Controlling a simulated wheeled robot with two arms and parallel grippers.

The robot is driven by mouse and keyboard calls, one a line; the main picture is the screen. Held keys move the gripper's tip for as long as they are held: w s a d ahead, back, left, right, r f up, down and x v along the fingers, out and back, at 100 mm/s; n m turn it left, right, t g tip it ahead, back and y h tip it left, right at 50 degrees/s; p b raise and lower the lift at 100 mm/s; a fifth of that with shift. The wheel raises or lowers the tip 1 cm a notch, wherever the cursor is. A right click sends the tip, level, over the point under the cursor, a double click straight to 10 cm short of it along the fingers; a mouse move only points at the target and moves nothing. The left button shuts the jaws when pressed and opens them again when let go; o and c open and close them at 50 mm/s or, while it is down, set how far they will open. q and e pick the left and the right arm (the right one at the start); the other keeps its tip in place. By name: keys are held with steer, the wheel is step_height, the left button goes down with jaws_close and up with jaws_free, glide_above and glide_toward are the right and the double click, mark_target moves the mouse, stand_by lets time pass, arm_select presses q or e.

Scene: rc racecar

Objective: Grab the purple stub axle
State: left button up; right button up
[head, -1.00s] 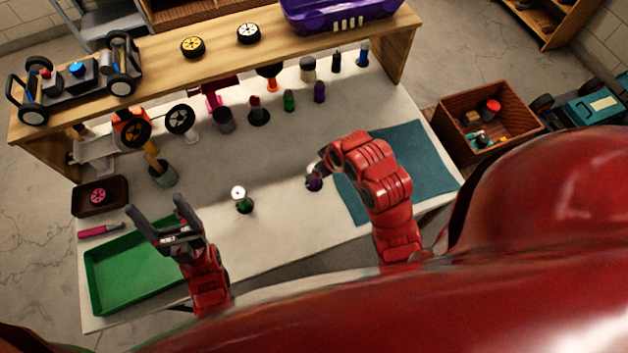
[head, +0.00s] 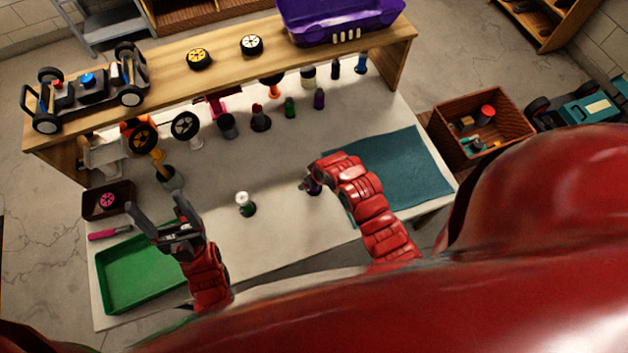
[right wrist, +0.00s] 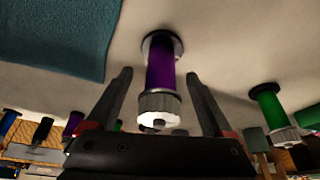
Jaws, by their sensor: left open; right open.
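The purple stub axle (head: 314,188) stands on the pale tabletop left of the teal mat, partly hidden by my right gripper (head: 305,184) in the head view. In the right wrist view the purple stub axle (right wrist: 160,68) has a dark round flange and a grey ribbed end with a white tip. The open fingers of my right gripper (right wrist: 158,76) are on either side of it, with gaps showing. My left gripper (head: 156,203) is open and empty near the green tray.
A green stub axle (head: 245,204) stands to the left; it also shows in the right wrist view (right wrist: 271,106). A teal mat (head: 405,170) lies right. The green tray (head: 130,265) is at front left. Several small parts stand below the wooden shelf (head: 225,75).

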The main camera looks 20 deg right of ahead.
steer(key=shift+f, duration=0.15)
steer(key=shift+c, duration=0.3)
jaws_close()
stand_by(0.3)
